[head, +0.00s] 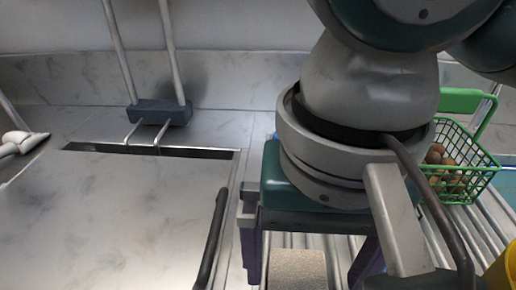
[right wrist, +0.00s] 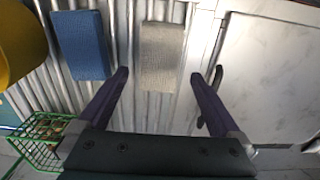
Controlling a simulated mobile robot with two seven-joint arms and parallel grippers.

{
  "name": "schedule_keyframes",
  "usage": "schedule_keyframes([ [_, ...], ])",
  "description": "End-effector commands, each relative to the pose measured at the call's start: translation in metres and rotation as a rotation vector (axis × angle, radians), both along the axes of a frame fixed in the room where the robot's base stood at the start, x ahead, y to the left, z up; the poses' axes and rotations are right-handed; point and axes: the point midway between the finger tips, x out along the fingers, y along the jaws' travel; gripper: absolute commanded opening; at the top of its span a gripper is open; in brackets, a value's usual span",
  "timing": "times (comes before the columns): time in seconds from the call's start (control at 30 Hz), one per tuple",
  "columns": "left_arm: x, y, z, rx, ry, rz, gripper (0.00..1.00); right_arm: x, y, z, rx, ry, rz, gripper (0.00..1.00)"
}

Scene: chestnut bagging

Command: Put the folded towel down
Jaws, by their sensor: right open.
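The folded towel (head: 298,270) is a beige, flat rectangular block. It lies on the ribbed metal surface (right wrist: 110,30), and it also shows in the right wrist view (right wrist: 162,55). My right gripper (head: 308,268) is above it with its two purple fingers wide apart. In the right wrist view the open right gripper (right wrist: 170,73) has one fingertip on each side of the towel, with clear gaps and nothing held. The wrist hides part of the surface around the towel in the head view. My left gripper is not in view.
A blue block (right wrist: 80,45) lies beside the towel on the ribs. A green wire basket (head: 462,160) with brown chestnuts (head: 445,170) stands to the right in the head view, near a yellow object (head: 503,272). A marble-patterned panel (head: 110,215) with a dark handle (head: 212,240) is at left.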

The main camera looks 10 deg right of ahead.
Motion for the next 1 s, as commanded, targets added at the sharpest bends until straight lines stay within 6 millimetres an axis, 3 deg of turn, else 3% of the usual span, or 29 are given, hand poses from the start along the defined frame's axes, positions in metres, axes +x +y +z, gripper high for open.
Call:
schedule_keyframes([
  [0.1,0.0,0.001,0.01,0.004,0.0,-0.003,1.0,0.001,0.001,0.031,0.002,-0.004,0.001,1.0],
  [0.3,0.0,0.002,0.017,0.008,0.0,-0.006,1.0,0.0,0.001,0.06,0.001,-0.001,0.0,1.0],
  [0.77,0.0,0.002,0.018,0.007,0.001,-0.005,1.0,-0.001,0.001,0.067,0.005,0.001,0.005,1.0],
  [0.87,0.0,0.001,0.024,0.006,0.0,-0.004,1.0,-0.005,0.011,0.068,0.053,-0.003,0.049,1.0],
  [1.0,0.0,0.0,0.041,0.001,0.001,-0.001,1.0,-0.017,0.038,0.073,0.212,-0.045,0.182,1.0],
])
